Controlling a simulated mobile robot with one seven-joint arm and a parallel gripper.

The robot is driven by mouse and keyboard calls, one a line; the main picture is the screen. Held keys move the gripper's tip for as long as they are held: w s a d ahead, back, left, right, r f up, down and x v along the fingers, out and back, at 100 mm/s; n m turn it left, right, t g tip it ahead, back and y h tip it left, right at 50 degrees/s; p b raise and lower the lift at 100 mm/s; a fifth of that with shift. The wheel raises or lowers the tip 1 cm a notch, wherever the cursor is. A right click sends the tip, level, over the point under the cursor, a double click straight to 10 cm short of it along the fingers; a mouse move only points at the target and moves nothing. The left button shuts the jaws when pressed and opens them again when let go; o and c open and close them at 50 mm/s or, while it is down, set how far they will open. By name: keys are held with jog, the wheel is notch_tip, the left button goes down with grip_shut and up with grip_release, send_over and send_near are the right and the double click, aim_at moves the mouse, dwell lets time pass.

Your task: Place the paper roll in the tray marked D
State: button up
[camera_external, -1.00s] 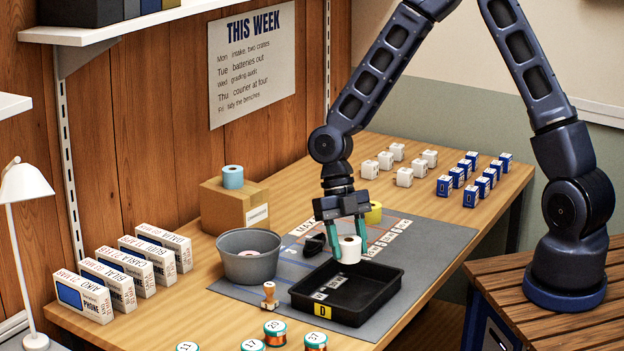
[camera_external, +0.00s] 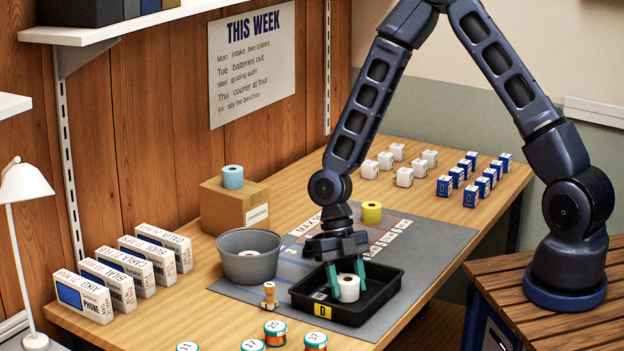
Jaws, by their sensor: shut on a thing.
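The white paper roll (camera_external: 348,289) is upright between the teal fingers of my gripper (camera_external: 347,284). My gripper is shut on it, inside the black tray marked D (camera_external: 376,309). The tray carries a yellow D label on its front wall and stands on the grey mat. The roll is low in the tray, below or near rim height. Whether its bottom touches the tray floor cannot be told. Part of the tray's back rim is hidden behind my gripper.
A grey bin (camera_external: 249,262) with a roll inside stands left of the tray. A wooden stamp (camera_external: 269,295) is close to the tray's left corner. A yellow roll (camera_external: 371,212) stands behind my gripper. Several numbered tins are in front. The mat's right side (camera_external: 440,238) is clear.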

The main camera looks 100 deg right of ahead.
jog(key=shift+f, duration=0.1)
jog(key=o, duration=1)
jog(key=v, duration=1.2)
jog(key=s+a+r+m+h, duration=0.1)
jog(key=a+r+m+h, duration=0.3)
jog(key=a+r, duration=0.5)
jog(key=s+a+r+m+t+h, duration=0.1)
jog(key=s+a+r+m+t, duration=0.4)
jog(key=s+a+r+m, duration=1.1)
jog(key=s+a+r, duration=0.1)
jog(key=s+r, duration=0.2)
jog(key=r, duration=0.1)
jog(key=shift+s+a+r+t, duration=0.25)
jog(key=shift+s+t, duration=0.05)
